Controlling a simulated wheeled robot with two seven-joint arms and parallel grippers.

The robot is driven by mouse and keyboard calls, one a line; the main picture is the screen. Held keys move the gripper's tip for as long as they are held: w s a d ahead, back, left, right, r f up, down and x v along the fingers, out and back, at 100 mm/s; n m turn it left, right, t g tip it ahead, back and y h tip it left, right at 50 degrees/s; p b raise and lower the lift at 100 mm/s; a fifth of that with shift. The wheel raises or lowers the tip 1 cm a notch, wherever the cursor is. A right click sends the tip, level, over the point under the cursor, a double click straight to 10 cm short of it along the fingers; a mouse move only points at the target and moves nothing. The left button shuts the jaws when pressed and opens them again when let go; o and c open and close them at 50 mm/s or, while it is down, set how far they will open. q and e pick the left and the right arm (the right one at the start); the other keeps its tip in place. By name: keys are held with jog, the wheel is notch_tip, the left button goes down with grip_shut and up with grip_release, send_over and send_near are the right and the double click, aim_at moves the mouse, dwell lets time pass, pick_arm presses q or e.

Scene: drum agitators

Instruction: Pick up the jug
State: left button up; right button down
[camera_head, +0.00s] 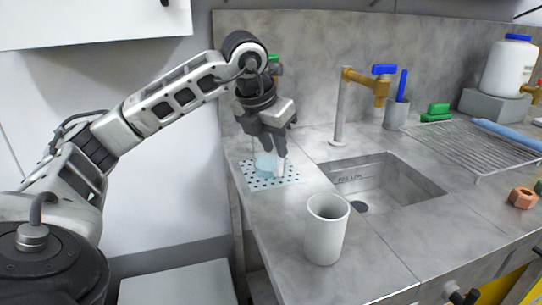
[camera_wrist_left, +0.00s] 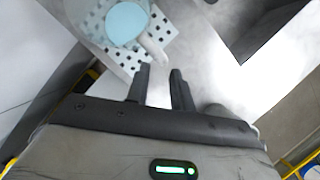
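A small pale-blue round vessel with a white handle-like part, which looks like the jug (camera_head: 264,166), stands on a white dotted mat (camera_head: 291,177) at the counter's left end. In the left wrist view the jug (camera_wrist_left: 126,22) is seen from above, its white part (camera_wrist_left: 153,47) pointing toward my fingers. My left gripper (camera_head: 275,147) is just above and beside it and hides part of it. In the left wrist view the two fingers of the gripper (camera_wrist_left: 160,80) are apart with nothing between them. My right gripper does not show.
A white cylindrical cup (camera_head: 325,232) stands at the counter's front. A sink (camera_head: 385,190) with a brass tap (camera_head: 366,82) lies to the right. Farther right are a wire rack (camera_head: 465,145) and a hex nut (camera_head: 522,197). A wall rises behind the mat.

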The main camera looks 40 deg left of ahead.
aim_at(280, 163)
pick_arm(q)
jog(key=shift+x, duration=3.15)
grip_shut()
